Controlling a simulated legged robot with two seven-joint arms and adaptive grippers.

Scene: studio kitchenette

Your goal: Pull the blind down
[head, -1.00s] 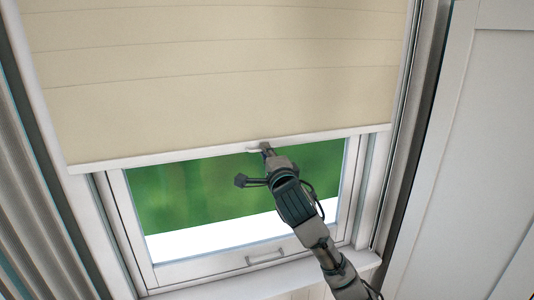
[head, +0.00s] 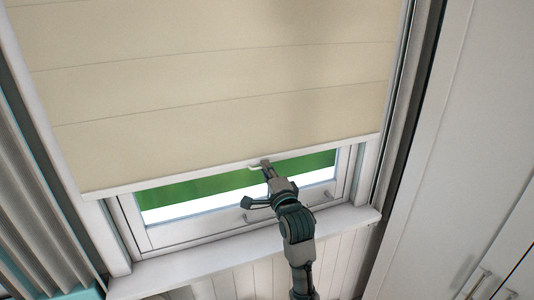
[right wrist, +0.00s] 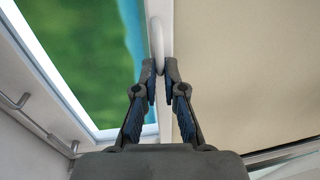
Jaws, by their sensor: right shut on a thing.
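The cream blind (head: 210,85) covers most of the window in the head view, with a white bottom bar (head: 150,183) running across a little above the sill. A small white pull handle (head: 256,166) sits at the middle of the bar. My right gripper (head: 266,165) is at this handle with its fingers closed. In the right wrist view the fingers (right wrist: 161,72) are shut on the white handle (right wrist: 156,40), and the blind (right wrist: 240,70) is to the right. My left gripper is not in view.
Below the bar a strip of window glass (head: 200,188) shows green outside. The white sill (head: 200,257) lies under it, and a window latch handle (head: 258,216) is on the lower frame. A grey curtain (head: 35,190) hangs at left; a white cabinet (head: 450,150) stands at right.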

